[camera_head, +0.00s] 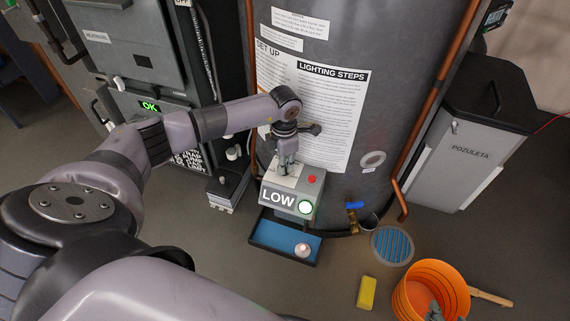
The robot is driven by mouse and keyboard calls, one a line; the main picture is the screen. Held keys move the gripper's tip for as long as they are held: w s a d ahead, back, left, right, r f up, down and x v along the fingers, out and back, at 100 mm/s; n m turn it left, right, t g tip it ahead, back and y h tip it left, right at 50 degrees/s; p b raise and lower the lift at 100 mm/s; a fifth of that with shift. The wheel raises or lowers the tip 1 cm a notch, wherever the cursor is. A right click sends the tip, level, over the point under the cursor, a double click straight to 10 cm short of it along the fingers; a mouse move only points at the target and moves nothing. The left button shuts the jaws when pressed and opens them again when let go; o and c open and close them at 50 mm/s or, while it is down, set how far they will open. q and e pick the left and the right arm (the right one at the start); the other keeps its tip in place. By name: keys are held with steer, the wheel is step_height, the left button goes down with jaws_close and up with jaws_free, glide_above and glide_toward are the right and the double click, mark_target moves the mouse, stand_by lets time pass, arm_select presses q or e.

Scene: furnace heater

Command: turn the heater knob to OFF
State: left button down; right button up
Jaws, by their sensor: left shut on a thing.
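The heater control box (279,204) sits at the front of the grey tank (372,100), low down. My left gripper (286,166) points down at the top of the box. It is shut on the heater knob, which is mostly hidden by the fingers. The label around the knob is partly covered too. My right gripper is not in view.
A blue tray (270,236) with a small lit candle-like thing (302,250) lies below the box. A blue-handled valve (355,205), a floor drain (392,246), a yellow sponge-like block (366,292) and an orange bucket (430,291) are at right. Copper pipes flank the tank.

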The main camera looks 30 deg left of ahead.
arm_select(q)
steer(key=shift+w+a+r+n, duration=0.1)
steer(key=shift+a+r+n, duration=0.05)
steer(key=shift+r+n, duration=0.2)
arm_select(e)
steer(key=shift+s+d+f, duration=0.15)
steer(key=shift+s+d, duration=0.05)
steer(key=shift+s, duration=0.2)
